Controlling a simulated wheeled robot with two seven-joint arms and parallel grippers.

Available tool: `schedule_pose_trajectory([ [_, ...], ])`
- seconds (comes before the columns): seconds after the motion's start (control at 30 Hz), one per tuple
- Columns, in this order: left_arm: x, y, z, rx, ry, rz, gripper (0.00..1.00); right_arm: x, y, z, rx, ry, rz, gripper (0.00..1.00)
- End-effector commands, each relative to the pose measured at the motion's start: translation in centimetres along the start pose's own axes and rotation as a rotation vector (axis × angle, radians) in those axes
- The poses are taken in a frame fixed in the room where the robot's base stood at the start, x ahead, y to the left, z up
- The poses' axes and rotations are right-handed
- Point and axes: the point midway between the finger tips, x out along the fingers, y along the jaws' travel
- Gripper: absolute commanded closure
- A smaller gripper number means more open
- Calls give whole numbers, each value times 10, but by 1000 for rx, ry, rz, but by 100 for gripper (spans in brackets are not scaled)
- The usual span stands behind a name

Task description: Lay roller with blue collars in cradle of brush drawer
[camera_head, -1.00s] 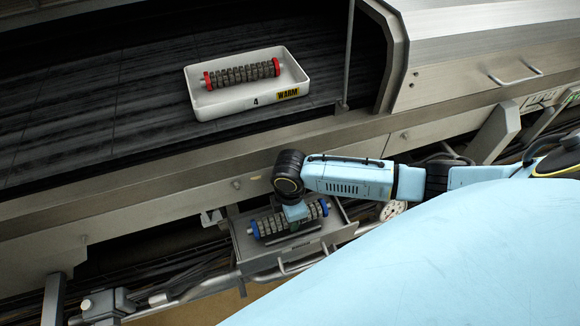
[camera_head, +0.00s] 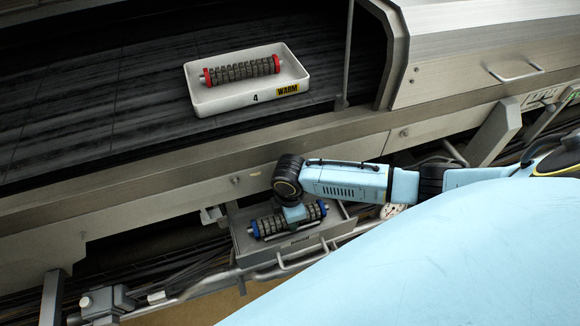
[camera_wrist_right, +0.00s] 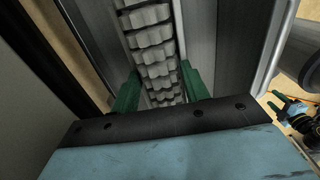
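The roller with blue collars (camera_head: 270,225) is at the brush drawer (camera_head: 244,246), its blue collars showing at both ends in the head view. My right gripper (camera_head: 294,213) points down over its middle. In the right wrist view the green fingertips (camera_wrist_right: 158,85) lie on both sides of the grey segmented roller (camera_wrist_right: 153,43), closed in on it. The roller lies lengthwise between the drawer walls; whether it touches the cradle is hidden. A small blue, black and green part at the right edge of the wrist view looks like my left gripper (camera_wrist_right: 280,103).
A white tray (camera_head: 222,104) marked 4 and WARM stands on the dark belt above, holding a roller with red collars (camera_head: 242,71). The metal machine rail (camera_head: 140,175) runs close behind the drawer. A bar handle (camera_head: 300,261) is on the drawer front.

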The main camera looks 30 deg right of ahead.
Motion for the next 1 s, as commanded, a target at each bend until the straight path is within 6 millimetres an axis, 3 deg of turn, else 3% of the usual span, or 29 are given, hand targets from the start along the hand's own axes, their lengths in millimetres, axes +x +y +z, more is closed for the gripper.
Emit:
schedule_pose_trajectory([
  [0.03,2,0,0,0,0,0,46,13,-14,0,-1,-5,-25,48],
  [0.17,2,0,0,0,0,0,46,14,-14,-1,0,-3,-25,33],
  [0.47,2,0,0,0,0,0,46,11,-14,-2,2,0,-27,33],
  [0.63,-5,0,0,0,-1,0,46,-13,-13,-2,-1,2,-25,33],
  [1.0,-24,0,-1,0,-2,0,46,-97,-7,0,-2,-1,-17,33],
])
